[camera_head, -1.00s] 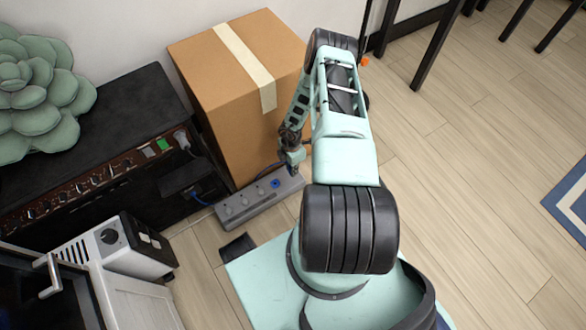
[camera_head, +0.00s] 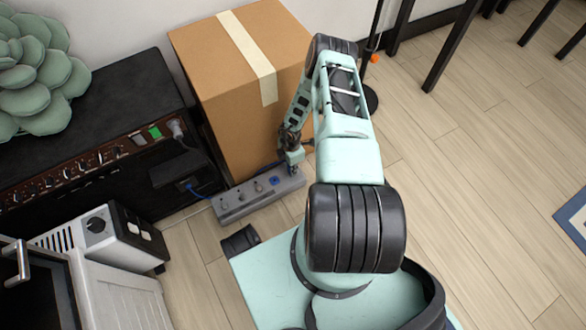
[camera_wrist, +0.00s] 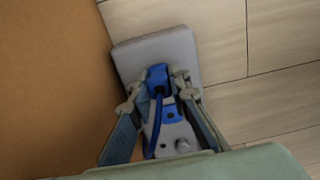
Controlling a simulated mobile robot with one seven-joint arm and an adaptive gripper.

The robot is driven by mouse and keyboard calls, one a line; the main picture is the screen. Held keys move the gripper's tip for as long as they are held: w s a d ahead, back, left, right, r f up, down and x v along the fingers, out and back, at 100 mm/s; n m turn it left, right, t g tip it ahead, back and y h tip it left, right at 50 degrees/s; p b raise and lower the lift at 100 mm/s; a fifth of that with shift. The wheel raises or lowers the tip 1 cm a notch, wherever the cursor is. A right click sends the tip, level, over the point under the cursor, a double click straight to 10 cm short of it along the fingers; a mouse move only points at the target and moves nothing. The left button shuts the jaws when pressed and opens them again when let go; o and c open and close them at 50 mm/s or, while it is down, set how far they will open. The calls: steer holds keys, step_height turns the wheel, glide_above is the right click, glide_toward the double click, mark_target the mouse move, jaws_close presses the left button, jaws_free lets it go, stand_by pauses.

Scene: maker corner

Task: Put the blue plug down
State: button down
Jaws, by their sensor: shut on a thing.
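The blue plug (camera_wrist: 158,79) is between the fingers of my gripper (camera_wrist: 156,92) in the wrist view, with its blue cable trailing toward the bottom. My gripper is shut on it. The plug is over the far end of the grey power strip (camera_wrist: 155,48); I cannot tell whether it touches the strip. In the head view my gripper (camera_head: 294,168) is low over the right end of the power strip (camera_head: 236,207), beside the cardboard box. The plug is mostly hidden there. The strip has a blue socket (camera_head: 274,181) and several grey knobs or plugs.
A large cardboard box (camera_head: 225,95) stands right behind the strip. A black amplifier (camera_head: 105,115) with a green succulent (camera_head: 40,85) on it stands left. A white appliance (camera_head: 100,240) stands at the lower left.

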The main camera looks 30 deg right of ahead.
steer(key=shift+f, duration=0.55)
steer(key=c, duration=1.8)
jaws_free()
steer(key=shift+r, duration=0.1)
step_height(320, 180, up, 13)
steer(key=p, duration=0.4)
steer(key=shift+p, duration=0.4)
